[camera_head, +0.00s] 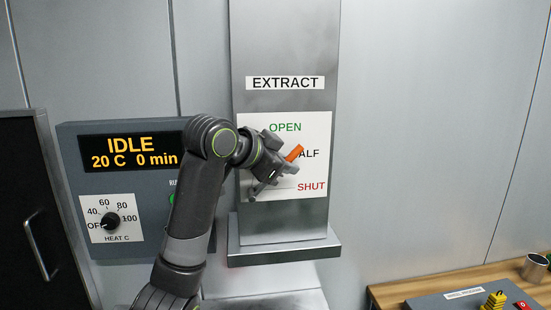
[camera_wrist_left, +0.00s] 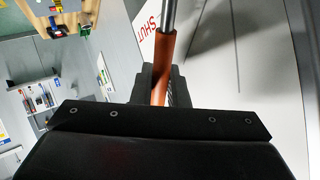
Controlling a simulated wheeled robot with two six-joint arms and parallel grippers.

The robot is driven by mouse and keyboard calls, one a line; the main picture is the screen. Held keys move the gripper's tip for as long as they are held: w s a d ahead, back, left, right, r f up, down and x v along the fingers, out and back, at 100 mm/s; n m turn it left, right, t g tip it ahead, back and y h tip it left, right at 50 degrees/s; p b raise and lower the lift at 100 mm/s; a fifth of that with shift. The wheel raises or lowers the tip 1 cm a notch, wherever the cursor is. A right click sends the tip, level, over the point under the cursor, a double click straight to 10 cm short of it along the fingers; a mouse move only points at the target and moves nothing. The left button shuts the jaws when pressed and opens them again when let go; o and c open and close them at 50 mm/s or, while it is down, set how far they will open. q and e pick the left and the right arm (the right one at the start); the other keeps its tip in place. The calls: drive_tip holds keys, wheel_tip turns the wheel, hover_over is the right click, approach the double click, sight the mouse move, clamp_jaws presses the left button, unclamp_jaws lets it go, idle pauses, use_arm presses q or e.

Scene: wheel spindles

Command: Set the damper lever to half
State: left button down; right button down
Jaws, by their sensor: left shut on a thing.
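The damper lever's orange grip (camera_head: 294,153) shows in the head view in front of the white OPEN, HALF and SHUT plate (camera_head: 255,127). Its visible end lies just left of the letters ALF, below OPEN and above SHUT. My left gripper (camera_head: 284,168) is shut on the grip and hides part of the lever. In the left wrist view the orange grip (camera_wrist_left: 165,58) runs between the fingers, with a metal rod (camera_wrist_left: 170,14) beyond it. The lever's pivot is not clear. My right gripper is not in view.
The plate sits on a grey EXTRACT duct (camera_head: 285,40) with a ledge (camera_head: 285,252) below. A control panel (camera_head: 75,160) reading IDLE, with a heat knob (camera_head: 110,221), is left of it. A wooden bench (camera_head: 400,289) holding a grey box and a metal cup (camera_head: 535,267) stands lower right.

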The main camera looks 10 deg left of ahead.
use_arm(q)
drive_tip(key=shift+w+d+f+g+y, duration=0.1)
drive_tip(key=shift+d+f+g+y, duration=0.2)
drive_tip(key=shift+d+f+y, duration=0.15)
drive_tip(key=shift+m, duration=0.3)
drive_tip(key=c, duration=1.7)
unclamp_jaws()
drive_tip(key=shift+c, duration=0.2)
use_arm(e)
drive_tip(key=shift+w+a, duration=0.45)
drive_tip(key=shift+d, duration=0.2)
